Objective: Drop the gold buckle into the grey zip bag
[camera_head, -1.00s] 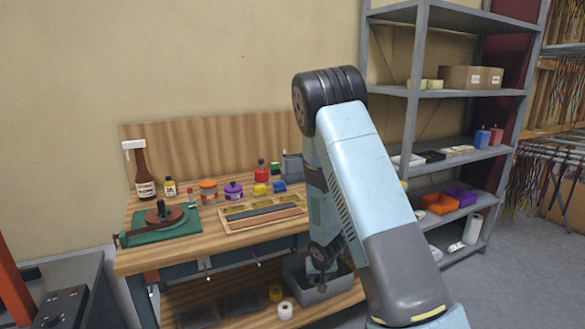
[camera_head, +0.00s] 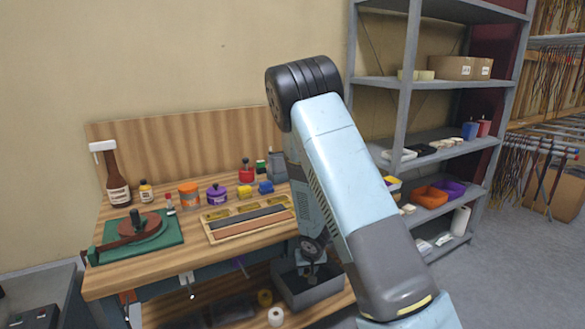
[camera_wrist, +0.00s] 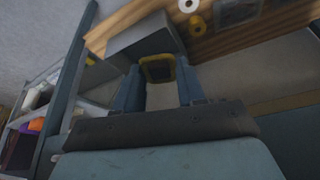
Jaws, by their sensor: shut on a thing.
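My gripper (camera_wrist: 158,84) is shut on the gold buckle (camera_wrist: 148,61), a yellow rounded frame with a dark middle, held between the fingertips in the wrist view. In the head view my gripper (camera_head: 315,256) hangs low at the bench's front right, by the grey bin; the buckle cannot be made out there. I cannot pick out the grey zip bag for certain. Small pale packets (camera_head: 425,246) lie on the low shelf of the rack at right, too small to tell apart.
The workbench (camera_head: 190,265) carries bottles, jars and a tray. A grey bin (camera_head: 325,291) stands on its lower shelf, near tape rolls (camera_head: 275,316). The metal rack (camera_head: 405,130) holds orange (camera_head: 431,197) and purple (camera_head: 452,188) bins.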

